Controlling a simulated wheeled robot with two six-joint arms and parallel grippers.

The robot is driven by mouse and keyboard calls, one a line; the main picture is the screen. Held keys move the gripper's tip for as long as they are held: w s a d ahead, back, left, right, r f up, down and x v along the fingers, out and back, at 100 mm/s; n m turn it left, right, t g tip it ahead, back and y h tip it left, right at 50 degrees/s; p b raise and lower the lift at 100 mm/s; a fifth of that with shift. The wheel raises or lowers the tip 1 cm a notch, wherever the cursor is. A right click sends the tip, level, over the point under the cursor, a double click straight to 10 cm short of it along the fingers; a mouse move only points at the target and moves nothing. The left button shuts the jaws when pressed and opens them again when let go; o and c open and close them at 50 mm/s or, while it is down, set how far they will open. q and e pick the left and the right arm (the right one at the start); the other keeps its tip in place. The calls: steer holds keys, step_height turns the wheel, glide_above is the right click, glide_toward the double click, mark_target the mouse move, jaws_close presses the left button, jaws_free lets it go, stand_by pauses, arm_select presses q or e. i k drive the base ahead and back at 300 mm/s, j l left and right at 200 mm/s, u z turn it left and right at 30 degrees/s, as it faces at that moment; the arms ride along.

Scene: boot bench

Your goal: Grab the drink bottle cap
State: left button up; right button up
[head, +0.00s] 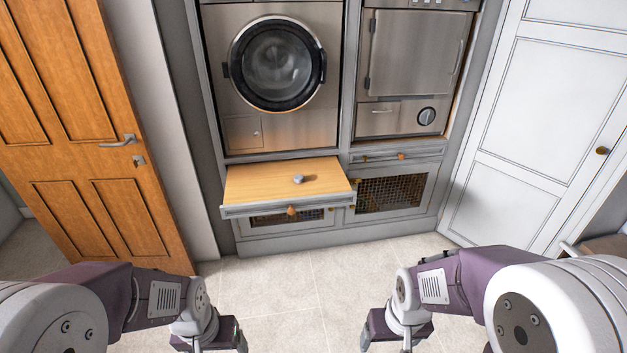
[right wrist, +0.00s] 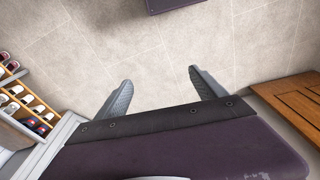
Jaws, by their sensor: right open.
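A small grey cap-like object (head: 298,179), which looks like the drink bottle cap, lies on the wooden top of the pulled-out shelf (head: 255,184) below the round-door machine. My right gripper (head: 396,340) is low at the bottom right of the head view, well apart from the cap. In the right wrist view the right gripper (right wrist: 160,80) is open, with only floor between its fingers. My left gripper (head: 209,343) is at the bottom left of the head view. Its fingers are cut off by the picture edge.
A washer-like machine (head: 276,66) and a steel appliance (head: 416,55) stand above the drawers. A wooden door (head: 85,120) is left, a white cabinet (head: 540,110) right. Shoes (right wrist: 30,105) sit on a rack in the right wrist view. The tiled floor (head: 300,290) ahead is clear.

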mark_target(299, 178)
steer(key=i+l+u, duration=0.55)
steer(key=i, duration=0.15)
steer(key=i+l+u, duration=0.8)
steer(key=l, duration=0.25)
steer(key=i+l+u, duration=0.25)
steer(key=l, duration=0.25)
steer(key=i+l+u, duration=0.15)
steer(key=l+u, duration=0.15)
steer(key=l, duration=0.2)
